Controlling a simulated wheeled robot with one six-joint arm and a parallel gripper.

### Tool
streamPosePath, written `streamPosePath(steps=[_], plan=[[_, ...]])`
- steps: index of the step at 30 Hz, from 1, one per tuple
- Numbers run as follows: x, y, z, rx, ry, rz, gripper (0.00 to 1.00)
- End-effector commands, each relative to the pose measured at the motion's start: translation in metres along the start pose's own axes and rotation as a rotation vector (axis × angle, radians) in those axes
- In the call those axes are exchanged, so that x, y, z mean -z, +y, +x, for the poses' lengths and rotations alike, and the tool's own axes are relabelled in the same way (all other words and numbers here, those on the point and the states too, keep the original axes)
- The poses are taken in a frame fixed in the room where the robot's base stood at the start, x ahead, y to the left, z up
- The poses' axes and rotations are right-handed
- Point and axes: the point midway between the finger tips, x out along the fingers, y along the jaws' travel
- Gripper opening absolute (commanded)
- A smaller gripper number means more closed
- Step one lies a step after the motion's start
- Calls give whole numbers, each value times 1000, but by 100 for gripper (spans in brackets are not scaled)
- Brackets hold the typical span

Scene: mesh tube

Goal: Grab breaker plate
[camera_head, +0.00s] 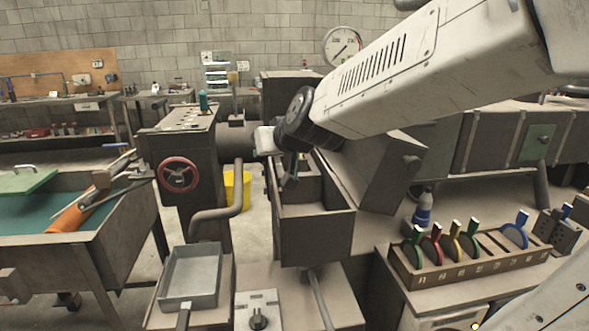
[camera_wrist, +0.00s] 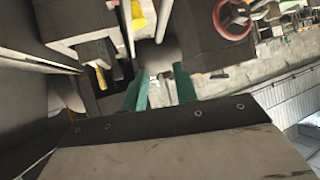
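I cannot tell for sure which thing is the breaker plate. Several ring-shaped plates with coloured tabs stand in a brown rack (camera_head: 480,265) at the right in the head view. They include a red-tabbed plate (camera_head: 433,250) and, apart from the others, a blue-tabbed plate (camera_head: 516,236). My gripper (camera_head: 290,183) is at the open dark box of the machine, left of and well away from the rack. In the wrist view its two teal fingers (camera_wrist: 161,84) stand apart, with nothing seen held between them. The rack does not show in the wrist view.
A dark block with a blue-tabbed piece (camera_head: 557,228) stands right of the rack. The machine box (camera_head: 315,235) is close beneath my gripper. A grey tray (camera_head: 192,277), a red handwheel (camera_head: 178,174) and a yellow bucket (camera_head: 236,190) are to the left.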

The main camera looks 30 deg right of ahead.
Motion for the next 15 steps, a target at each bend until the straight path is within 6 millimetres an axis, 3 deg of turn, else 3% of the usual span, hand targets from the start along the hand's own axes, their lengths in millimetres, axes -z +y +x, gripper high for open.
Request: streamPosePath(steps=[1,3,6,10,15], plan=[[9,16,22,-57,48,22,29],[22,37,41,-131,121,37,29],[31,63,58,-233,182,51,29],[35,82,69,-312,218,56,29],[39,91,84,-331,225,56,29]])
